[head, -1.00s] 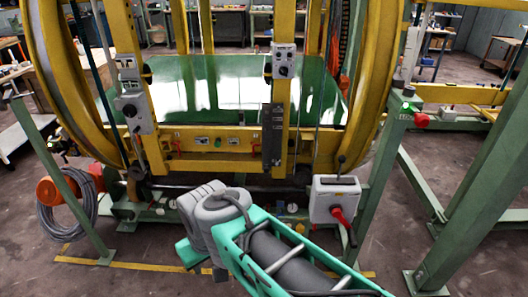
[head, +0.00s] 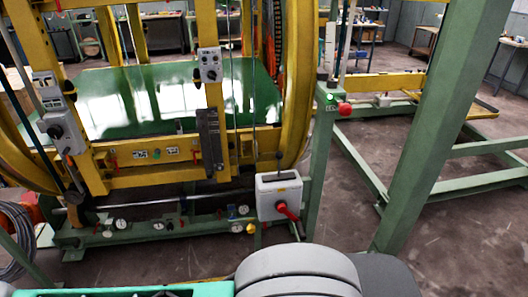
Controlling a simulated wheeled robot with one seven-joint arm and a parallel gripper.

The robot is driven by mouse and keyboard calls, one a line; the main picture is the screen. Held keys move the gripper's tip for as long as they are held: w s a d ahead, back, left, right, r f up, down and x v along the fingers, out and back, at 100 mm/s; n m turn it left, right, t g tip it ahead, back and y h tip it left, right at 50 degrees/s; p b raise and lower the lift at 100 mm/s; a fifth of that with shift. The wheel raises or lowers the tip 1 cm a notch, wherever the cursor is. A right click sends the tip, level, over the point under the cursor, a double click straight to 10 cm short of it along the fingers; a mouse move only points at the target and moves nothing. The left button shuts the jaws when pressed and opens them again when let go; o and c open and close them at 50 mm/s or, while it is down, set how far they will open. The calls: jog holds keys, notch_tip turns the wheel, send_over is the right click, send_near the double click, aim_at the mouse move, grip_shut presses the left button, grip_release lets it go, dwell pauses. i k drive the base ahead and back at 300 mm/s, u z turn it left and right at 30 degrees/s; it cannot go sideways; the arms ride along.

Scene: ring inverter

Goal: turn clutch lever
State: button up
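A white control box (head: 279,188) stands at the front right of the yellow ring machine (head: 150,172), beside a green post. A thin upright lever with a dark knob (head: 279,157) rises from the top of the box. A red handle (head: 287,210) sits on its front and slants down to the right, ending in a dark tip. I cannot tell which of these is the clutch lever. Nothing touches either one. My arm's grey and teal links fill the bottom middle, below the box. My gripper is out of view.
A green post (head: 319,160) with a red button (head: 345,108) stands right of the box. A large green slanted beam (head: 440,130) is nearer on the right. Gauges (head: 121,224) line the low green base left of the box. Bare floor lies between post and beam.

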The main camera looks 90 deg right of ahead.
aim_at(279, 155)
jog(key=i, duration=0.6)
jog(key=z, duration=2.65)
jog(key=i, duration=0.5)
